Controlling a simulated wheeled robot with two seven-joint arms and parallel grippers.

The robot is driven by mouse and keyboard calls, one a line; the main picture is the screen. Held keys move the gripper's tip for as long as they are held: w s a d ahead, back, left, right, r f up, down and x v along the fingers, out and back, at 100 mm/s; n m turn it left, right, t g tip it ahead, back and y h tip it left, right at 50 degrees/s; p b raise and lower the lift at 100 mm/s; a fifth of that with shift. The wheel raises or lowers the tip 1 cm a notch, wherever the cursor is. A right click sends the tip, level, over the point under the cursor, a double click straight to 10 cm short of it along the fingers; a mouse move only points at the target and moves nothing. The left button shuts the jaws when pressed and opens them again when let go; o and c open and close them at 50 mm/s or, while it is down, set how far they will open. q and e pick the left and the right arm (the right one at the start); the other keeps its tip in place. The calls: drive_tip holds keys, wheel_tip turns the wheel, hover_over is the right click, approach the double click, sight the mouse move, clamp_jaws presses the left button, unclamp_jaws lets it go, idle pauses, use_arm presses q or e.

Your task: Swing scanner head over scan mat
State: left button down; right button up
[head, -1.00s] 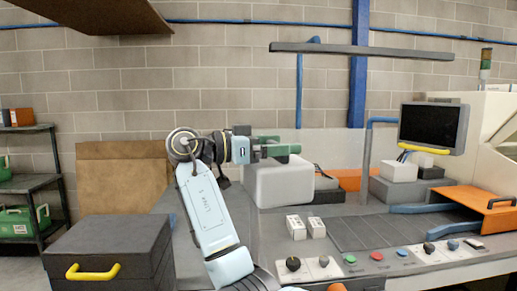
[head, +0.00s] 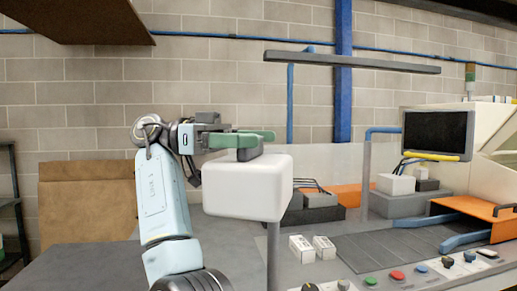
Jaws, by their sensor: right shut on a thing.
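The scanner head appears to be the white rounded box (head: 247,188) left of centre, above the bench, with a thin grey post below it. My right gripper (head: 248,142) is at its top, shut on a grey grip piece there. Green parts show at the fingertips, and the exact contact is partly hidden. The scan mat may be the dark ribbed panel (head: 395,246) on the bench at right. The head is left of that panel and not over it. My left gripper is out of view.
Two small white boxes (head: 312,247) stand between the head and the panel. Knobs and buttons (head: 397,275) line the front edge. A monitor (head: 438,132), an orange tray (head: 475,208) and an overhead bar (head: 352,60) are also there. The grey surface (head: 80,268) at lower left is clear.

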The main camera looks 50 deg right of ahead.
drive_tip(key=shift+w+a, duration=0.1)
idle(0.4)
drive_tip(key=o, duration=1.1)
drive_tip(key=shift+r, duration=0.1)
wheel_tip(320, 180, up, 10)
drive_tip(key=shift+f+p, duration=0.1)
drive_tip(key=shift+p, duration=1.05)
